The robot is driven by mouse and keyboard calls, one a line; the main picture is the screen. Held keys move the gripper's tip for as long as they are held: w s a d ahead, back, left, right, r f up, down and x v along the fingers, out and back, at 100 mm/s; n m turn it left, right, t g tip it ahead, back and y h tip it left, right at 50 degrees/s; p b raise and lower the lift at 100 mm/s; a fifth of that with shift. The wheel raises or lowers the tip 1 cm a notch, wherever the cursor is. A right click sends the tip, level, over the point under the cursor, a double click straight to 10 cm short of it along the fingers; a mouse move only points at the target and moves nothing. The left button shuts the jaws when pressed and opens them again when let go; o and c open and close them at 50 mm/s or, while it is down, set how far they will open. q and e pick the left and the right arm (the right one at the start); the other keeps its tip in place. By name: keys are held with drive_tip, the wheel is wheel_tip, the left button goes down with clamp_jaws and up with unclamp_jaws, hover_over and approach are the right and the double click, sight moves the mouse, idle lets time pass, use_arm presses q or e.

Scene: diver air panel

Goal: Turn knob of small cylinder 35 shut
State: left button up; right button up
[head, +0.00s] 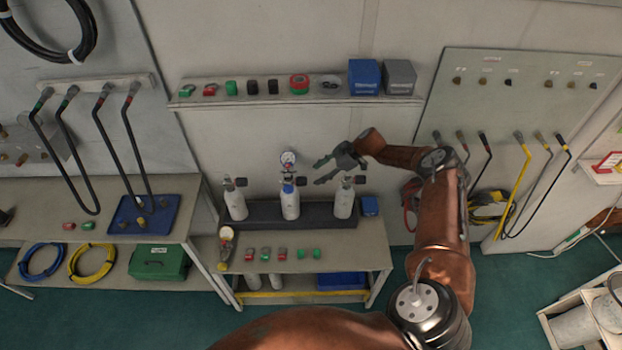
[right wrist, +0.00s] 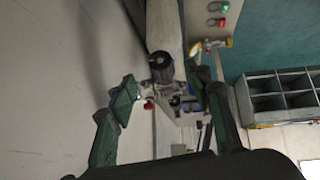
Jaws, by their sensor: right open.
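Three small white cylinders stand upright in a row on the bench: a left one (head: 236,203), a middle one (head: 290,201) with a blue collar and a gauge, and a right one (head: 343,203). Each has a black knob at its valve; no number is legible, so I cannot tell which is 35. My right gripper (head: 323,171) is open and empty, above and between the middle and right cylinders. In the right wrist view (right wrist: 166,92) a black knob (right wrist: 160,66) shows between and beyond the fingers, apart from them. My left gripper is out of view.
A wall shelf (head: 240,101) with small coloured parts and two boxes (head: 380,77) runs behind the cylinders. A blue box (head: 370,206) stands right of them. Small red and green parts (head: 282,254) lie at the bench front. Hoses hang on the right panel (head: 500,95).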

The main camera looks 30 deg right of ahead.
drive_tip(key=shift+v, duration=1.7)
